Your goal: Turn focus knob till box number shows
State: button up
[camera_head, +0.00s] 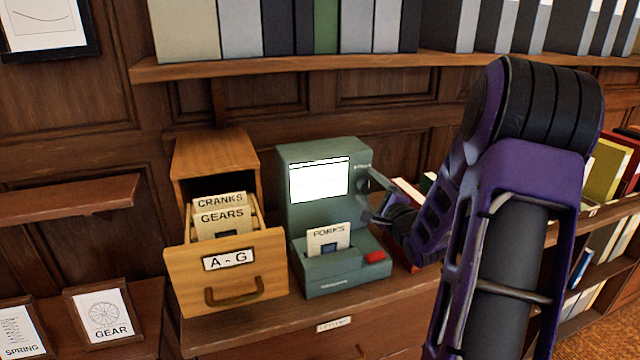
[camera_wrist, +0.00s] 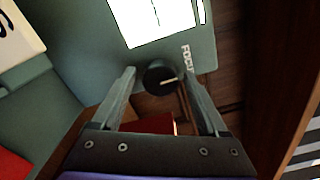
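The grey-green microfilm reader (camera_head: 328,210) stands on the cabinet top, its screen (camera_head: 318,180) lit white with a dark line near the top and no number I can read. A FORKS card (camera_head: 328,240) sits in its front slot. The black focus knob (camera_wrist: 160,79), with a pale pointer line, is on the reader's side beside partly visible FOCUS lettering. My gripper (camera_wrist: 160,80) is open, its fingers on either side of the knob with a gap at each side. In the head view, my gripper (camera_head: 370,196) is at the reader's right side, the knob hidden there.
An open A-G drawer (camera_head: 226,272) with CRANKS and GEARS cards stands left of the reader. A red button (camera_head: 375,257) is on the reader's base. A shelf of binders (camera_head: 300,66) runs above. Books (camera_head: 606,172) stand to the right behind my arm.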

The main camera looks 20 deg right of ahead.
dwell(0.7)
jog(key=n+b, duration=0.2)
jog(key=shift+f+b, duration=0.3)
jog(key=shift+f, duration=0.05)
jog(key=n+b, duration=0.5)
jog(key=n, duration=0.2)
jog(key=n+b, duration=0.4)
jog(key=n, duration=0.1)
jog(key=shift+b, duration=0.4)
jog(key=shift+r+n+p, duration=0.4)
jog(key=shift+n+p, duration=0.1)
jog(key=shift+n, duration=1.1)
grip_shut()
